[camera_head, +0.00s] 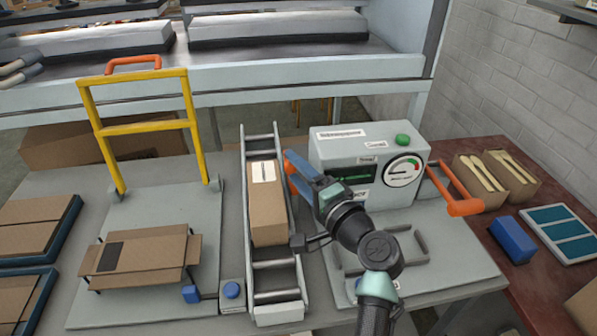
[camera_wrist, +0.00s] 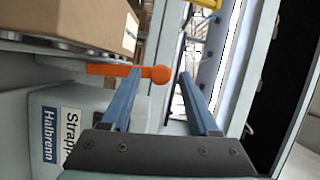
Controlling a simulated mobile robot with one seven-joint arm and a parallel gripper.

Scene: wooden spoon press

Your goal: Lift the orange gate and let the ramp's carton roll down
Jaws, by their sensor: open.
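The brown carton (camera_head: 268,212) with a white label lies on the ramp (camera_head: 276,285), a narrow grey roller track in the middle of the bench. It also shows at upper left in the wrist view (camera_wrist: 70,22). The orange gate (camera_wrist: 108,69) is a bar with a rounded end beside the carton. In the head view only a small orange part (camera_head: 289,161) shows, partly hidden by my fingers. My gripper (camera_wrist: 160,74) is open, its blue fingers reaching to the gate. The rounded end appears between the fingertips; I cannot tell if they touch it.
A grey press box (camera_head: 335,148) with a gauge and an orange lever (camera_head: 462,205) stands right of the ramp. A yellow frame (camera_head: 140,128) stands on the left over a flat carton (camera_head: 140,254).

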